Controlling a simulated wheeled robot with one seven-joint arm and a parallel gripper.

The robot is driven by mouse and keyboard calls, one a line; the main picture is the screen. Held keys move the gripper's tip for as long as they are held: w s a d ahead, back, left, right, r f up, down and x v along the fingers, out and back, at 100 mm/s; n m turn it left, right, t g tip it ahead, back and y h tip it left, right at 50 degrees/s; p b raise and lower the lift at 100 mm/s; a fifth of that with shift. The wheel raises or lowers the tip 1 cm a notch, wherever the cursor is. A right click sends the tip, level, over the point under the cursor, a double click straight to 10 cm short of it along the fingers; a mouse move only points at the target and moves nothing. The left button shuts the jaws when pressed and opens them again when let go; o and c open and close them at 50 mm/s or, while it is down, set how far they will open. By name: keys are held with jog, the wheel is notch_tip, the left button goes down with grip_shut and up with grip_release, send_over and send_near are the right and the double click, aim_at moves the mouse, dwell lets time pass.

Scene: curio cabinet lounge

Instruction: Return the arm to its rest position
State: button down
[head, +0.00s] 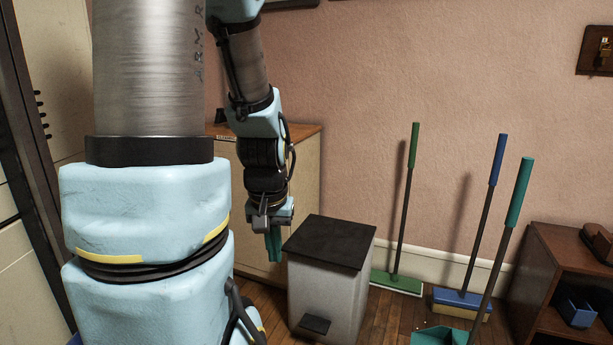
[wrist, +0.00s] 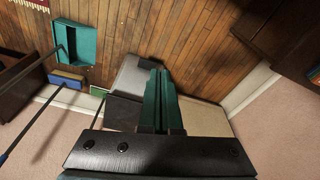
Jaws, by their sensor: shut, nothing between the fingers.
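My gripper (head: 274,245) hangs at the end of my arm, pointing down, just left of the pedal bin in the head view. Its green fingers are together and hold nothing; they also show shut in the wrist view (wrist: 159,98). My arm is bent, with the upper links raised in front of the pink wall. The fingertips look apart from the bin, in front of the pale cabinet.
A grey pedal bin with a dark lid (head: 329,243) stands close to my gripper. A wood-topped cabinet (head: 304,177) is behind it. A green broom (head: 397,280), a blue broom (head: 462,299) and a teal dustpan (head: 440,337) are at right, beside a brown shelf (head: 567,257).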

notch_tip(320, 180, up, 21)
jog(key=s+p, duration=0.2)
jog(key=p, duration=1.8)
jog(key=shift+a, duration=0.15)
jog(key=shift+r, duration=0.1)
